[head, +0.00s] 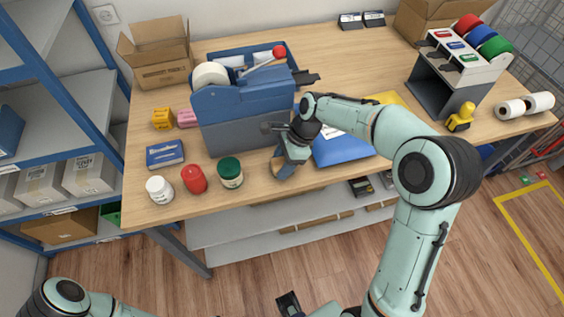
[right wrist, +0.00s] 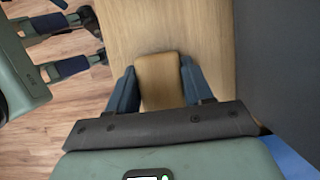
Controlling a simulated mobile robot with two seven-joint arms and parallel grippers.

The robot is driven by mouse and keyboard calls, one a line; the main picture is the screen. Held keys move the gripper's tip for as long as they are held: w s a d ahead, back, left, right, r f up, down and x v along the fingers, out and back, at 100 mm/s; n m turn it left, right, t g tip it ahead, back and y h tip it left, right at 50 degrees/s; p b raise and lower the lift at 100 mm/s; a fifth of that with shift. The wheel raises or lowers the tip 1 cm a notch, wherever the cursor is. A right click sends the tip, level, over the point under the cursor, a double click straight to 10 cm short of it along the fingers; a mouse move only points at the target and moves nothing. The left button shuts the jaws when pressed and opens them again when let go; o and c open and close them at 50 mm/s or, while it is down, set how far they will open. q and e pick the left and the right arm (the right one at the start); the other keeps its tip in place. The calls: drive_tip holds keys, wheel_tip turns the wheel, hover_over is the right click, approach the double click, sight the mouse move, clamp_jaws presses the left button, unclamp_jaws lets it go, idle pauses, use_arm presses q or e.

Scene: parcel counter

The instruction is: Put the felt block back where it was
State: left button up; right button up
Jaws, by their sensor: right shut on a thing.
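My right gripper (head: 280,167) is low over the front edge of the counter, just right of the green-lidded jar. In the right wrist view, its two blue fingers (right wrist: 158,76) are shut on the felt block (right wrist: 160,84), which shows a wood-coloured back. The block is close to the wooden counter top; I cannot tell whether it touches it. In the head view the block is mostly hidden by the fingers. My left gripper (right wrist: 72,46) shows at the upper left of the right wrist view, over the floor, its fingers apart and empty.
The counter's front edge is very near.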

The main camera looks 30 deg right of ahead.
drive_tip(key=shift+f, duration=0.2)
drive_tip(key=o, duration=1)
drive_tip(key=shift+o, duration=0.2)
drive_tip(key=shift+r, duration=0.1)
drive_tip(key=shift+r, duration=0.1)
use_arm(q)
drive_tip(key=shift+w+r+p, duration=0.25)
drive_tip(key=shift+r+p, duration=0.2)
drive_tip(key=shift+r, duration=0.05)
drive_tip(key=shift+w+r+p, duration=0.25)
drive_tip(key=shift+r+p, duration=0.2)
drive_tip(key=shift+r, duration=0.05)
use_arm(e)
drive_tip(key=v, duration=1.2)
